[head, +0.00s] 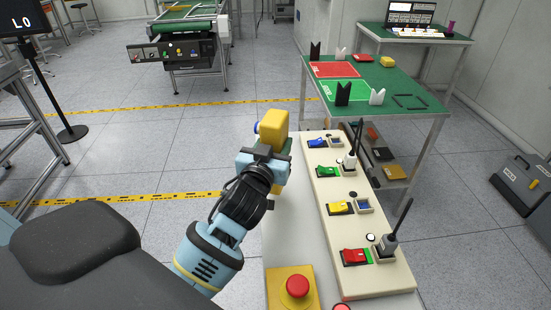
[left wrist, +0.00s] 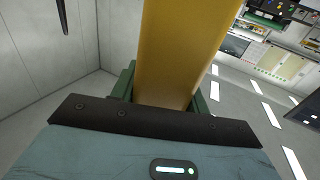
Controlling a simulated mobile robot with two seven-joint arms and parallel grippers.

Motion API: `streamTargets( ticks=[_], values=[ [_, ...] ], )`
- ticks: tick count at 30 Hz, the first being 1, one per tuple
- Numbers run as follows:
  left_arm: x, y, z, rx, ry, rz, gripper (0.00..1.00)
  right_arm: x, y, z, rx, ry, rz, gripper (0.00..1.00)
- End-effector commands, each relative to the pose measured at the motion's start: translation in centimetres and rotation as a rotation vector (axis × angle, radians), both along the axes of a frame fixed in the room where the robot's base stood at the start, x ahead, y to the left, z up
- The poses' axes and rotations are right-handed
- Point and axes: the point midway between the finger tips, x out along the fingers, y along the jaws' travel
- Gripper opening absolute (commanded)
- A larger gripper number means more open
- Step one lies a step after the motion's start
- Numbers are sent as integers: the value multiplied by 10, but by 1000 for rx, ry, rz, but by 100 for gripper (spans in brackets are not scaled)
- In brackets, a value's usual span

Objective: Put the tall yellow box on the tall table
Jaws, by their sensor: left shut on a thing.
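In the left wrist view the yellow box (left wrist: 178,50) stands up between the green fingers of the left gripper (left wrist: 165,98). The fingers are shut on its lower part, which is partly hidden. A tall table (head: 420,112) with a green top stands ahead to the right, apart from the box. Another green-topped table (head: 385,33) stands behind it. My right gripper is not in view.
The white bench (head: 290,240) carries a panel (head: 345,230) with coloured switches and upright black rods. A red button (head: 297,286) is at its near end. The green-topped table holds black and white stands, red and green mats and small blocks.

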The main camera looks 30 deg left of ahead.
Motion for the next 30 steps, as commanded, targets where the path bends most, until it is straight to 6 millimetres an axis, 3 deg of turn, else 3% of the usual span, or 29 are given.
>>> streamTargets(
  ticks=[3,7,21,22,26,30],
  values=[
    [0,0,-25,0,9,0,12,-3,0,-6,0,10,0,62],
    [0,0,-39,-2,6,0,12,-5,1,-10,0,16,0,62],
    [0,0,-45,-2,3,-1,12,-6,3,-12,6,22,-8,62],
    [0,0,-46,-1,5,-1,48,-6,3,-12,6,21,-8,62],
    [0,0,-45,-1,4,-1,65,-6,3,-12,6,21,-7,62],
    [0,0,-45,-1,4,-1,67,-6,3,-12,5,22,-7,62]
  ],
)
